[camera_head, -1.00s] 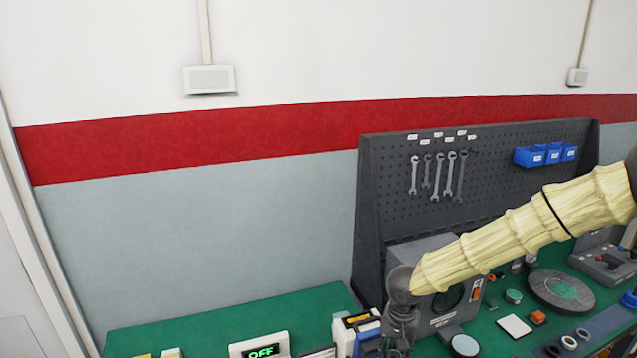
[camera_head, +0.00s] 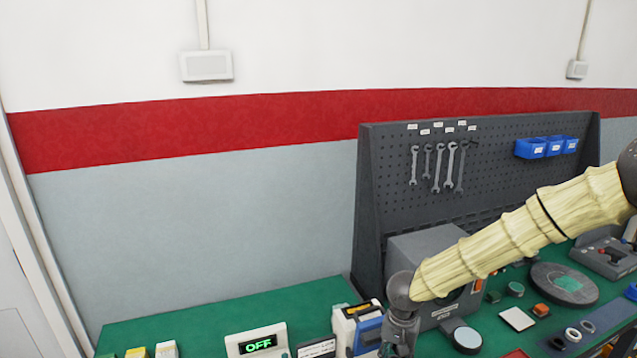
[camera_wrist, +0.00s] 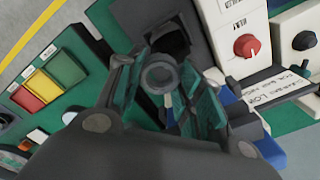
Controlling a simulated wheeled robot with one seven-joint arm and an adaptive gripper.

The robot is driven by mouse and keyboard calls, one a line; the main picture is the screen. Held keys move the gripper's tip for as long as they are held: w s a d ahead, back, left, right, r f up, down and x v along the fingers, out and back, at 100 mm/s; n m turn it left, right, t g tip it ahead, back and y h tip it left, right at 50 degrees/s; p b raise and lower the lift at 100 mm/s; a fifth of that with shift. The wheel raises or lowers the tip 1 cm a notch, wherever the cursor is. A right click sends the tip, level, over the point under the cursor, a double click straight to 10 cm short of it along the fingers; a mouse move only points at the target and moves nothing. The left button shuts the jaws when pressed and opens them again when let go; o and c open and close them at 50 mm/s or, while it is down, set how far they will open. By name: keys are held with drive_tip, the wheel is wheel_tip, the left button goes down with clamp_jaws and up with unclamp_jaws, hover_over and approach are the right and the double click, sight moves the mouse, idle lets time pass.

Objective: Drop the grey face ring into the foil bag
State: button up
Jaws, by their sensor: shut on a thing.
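In the wrist view, the grey face ring (camera_wrist: 160,74) sits between the fingertips of my gripper (camera_wrist: 161,88). The gripper is shut on it, and the ring's round hole faces the camera. Beyond the ring is a dark grey object with a black squarish opening (camera_wrist: 163,36); I cannot tell whether this is the foil bag. I make out no foil bag for certain in either view. In the head view my wrist shows at the bottom edge, and the fingertips are out of frame.
Red, yellow and green blocks (camera_wrist: 42,85) lie left in the wrist view. A white box with a red knob (camera_wrist: 246,46) and a lettered card (camera_wrist: 270,92) are right. The head view shows an OFF display (camera_head: 258,344), a pegboard (camera_head: 480,190) and a round plate (camera_head: 563,284).

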drive_tip(key=o, duration=1.1)
drive_tip(key=shift+r, duration=0.15)
drive_tip(key=shift+w+r, duration=0.1)
drive_tip(key=shift+r, duration=0.05)
wheel_tip(320, 180, up, 11)
drive_tip(key=shift+r, duration=0.2)
drive_tip(key=shift+s+d, duration=0.1)
drive_tip(key=shift+s, duration=0.1)
